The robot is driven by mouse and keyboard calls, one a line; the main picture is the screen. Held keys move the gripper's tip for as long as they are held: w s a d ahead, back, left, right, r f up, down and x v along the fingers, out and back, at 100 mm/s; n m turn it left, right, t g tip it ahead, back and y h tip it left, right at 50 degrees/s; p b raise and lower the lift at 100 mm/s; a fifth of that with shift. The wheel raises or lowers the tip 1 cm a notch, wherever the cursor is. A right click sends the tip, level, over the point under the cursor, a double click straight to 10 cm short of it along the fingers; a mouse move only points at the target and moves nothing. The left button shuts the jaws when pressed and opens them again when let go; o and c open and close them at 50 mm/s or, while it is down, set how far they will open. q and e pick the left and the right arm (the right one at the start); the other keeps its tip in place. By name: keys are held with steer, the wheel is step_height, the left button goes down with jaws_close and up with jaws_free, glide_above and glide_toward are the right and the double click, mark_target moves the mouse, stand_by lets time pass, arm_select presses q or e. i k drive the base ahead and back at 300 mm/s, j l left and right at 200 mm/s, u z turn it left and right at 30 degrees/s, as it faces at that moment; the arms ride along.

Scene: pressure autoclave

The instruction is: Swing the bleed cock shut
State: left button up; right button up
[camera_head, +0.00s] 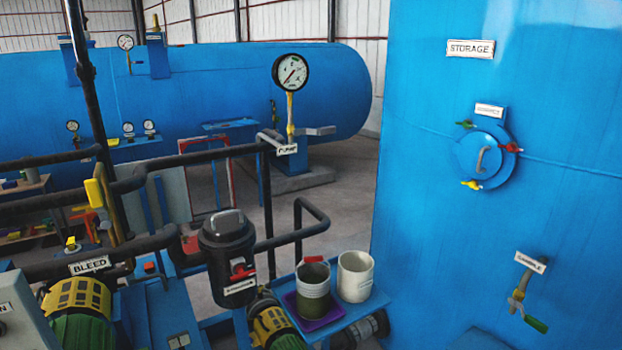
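A white BLEED label (90,264) hangs on the dark horizontal pipe at the lower left. A small yellow-handled cock (71,243) stands on that pipe just above the label. A larger upright yellow handle (94,192) sits on the pipework above and to the right, with a red part beside it. I take the small cock by the label as the bleed cock, but whether it is open or shut is too small to tell. Neither of my grippers shows in the head view.
A black lidded strainer pot (228,252) stands right of the pipes. A grey-green bucket (313,290) on a purple tray and a white bucket (355,276) stand on a blue bench. A big blue storage tank (500,230) fills the right. Green-and-yellow pump motors (77,310) lie low.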

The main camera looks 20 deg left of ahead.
mark_target(95, 193)
steer(key=u, duration=1.75)
